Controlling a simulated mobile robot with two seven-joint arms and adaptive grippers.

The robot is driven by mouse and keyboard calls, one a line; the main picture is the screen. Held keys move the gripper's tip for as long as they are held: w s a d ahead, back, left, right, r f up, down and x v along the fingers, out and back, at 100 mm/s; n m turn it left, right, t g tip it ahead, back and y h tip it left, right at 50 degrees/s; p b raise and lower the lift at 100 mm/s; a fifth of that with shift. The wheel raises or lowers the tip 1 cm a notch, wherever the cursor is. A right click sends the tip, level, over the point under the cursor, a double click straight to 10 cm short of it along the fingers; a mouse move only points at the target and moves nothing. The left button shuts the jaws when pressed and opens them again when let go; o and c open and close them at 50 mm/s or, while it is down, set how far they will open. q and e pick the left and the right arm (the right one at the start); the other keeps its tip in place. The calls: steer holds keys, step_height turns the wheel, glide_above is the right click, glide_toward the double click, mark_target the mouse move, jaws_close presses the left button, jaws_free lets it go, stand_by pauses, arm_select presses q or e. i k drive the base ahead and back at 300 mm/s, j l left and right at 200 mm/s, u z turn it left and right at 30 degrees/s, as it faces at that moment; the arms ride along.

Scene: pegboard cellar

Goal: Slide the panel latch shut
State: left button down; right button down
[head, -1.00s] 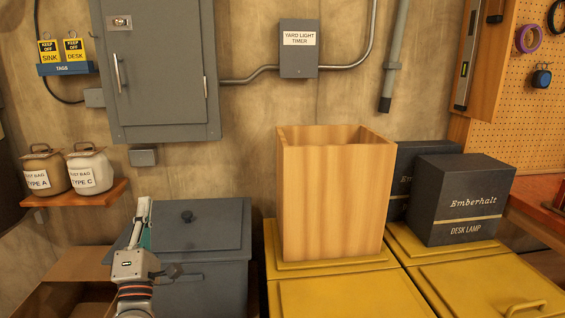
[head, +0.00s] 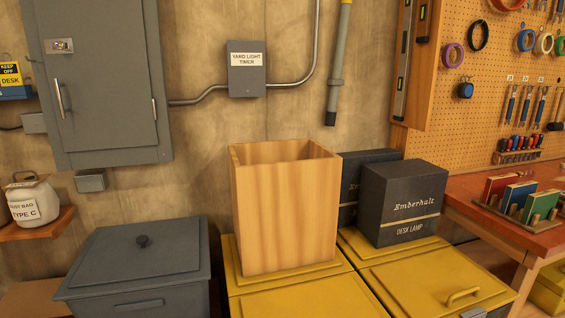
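The grey electrical panel (head: 100,85) hangs on the concrete wall at the upper left, its door closed against the frame. A small silver latch (head: 59,46) sits near the top left of the door. It is too small to tell whether it is slid shut. A vertical silver handle (head: 59,98) is below the latch. Neither of my grippers is in the head view now.
A grey lidded bin (head: 140,265) stands below the panel. A tall open wooden box (head: 285,210) and dark lamp boxes (head: 403,205) stand on yellow chests (head: 300,295). A shelf (head: 38,225) with a dust bag is at left, a red workbench (head: 480,205) at right.

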mark_target(59, 45)
steer(key=u, duration=1.25)
